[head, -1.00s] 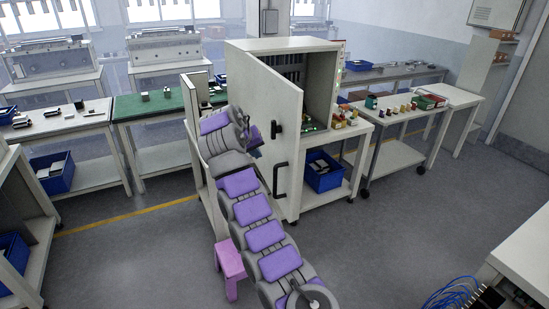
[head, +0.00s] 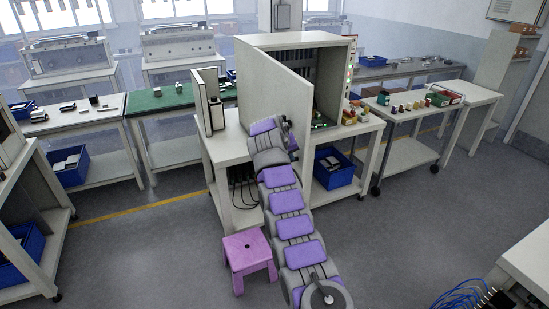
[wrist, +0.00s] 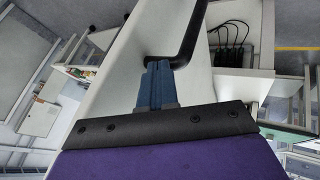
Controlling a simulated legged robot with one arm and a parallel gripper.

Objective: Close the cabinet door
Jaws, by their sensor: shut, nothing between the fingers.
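The white cabinet (head: 290,42) stands on a bench in the head view. Its door (head: 275,92) is open, swung out toward me, and the shelves and parts inside show to the right of it. My purple and grey arm reaches up in front of the door's lower part. My gripper is hidden behind the arm in the head view. In the wrist view my gripper (wrist: 157,70) is shut and empty, its blue fingertips close by the black door handle (wrist: 190,38) on the pale door panel (wrist: 120,70). I cannot tell whether they touch.
A pink stool (head: 249,250) stands on the floor left of my arm. The bench with the cabinet holds a blue bin (head: 335,170) below and small parts (head: 362,115) at right.

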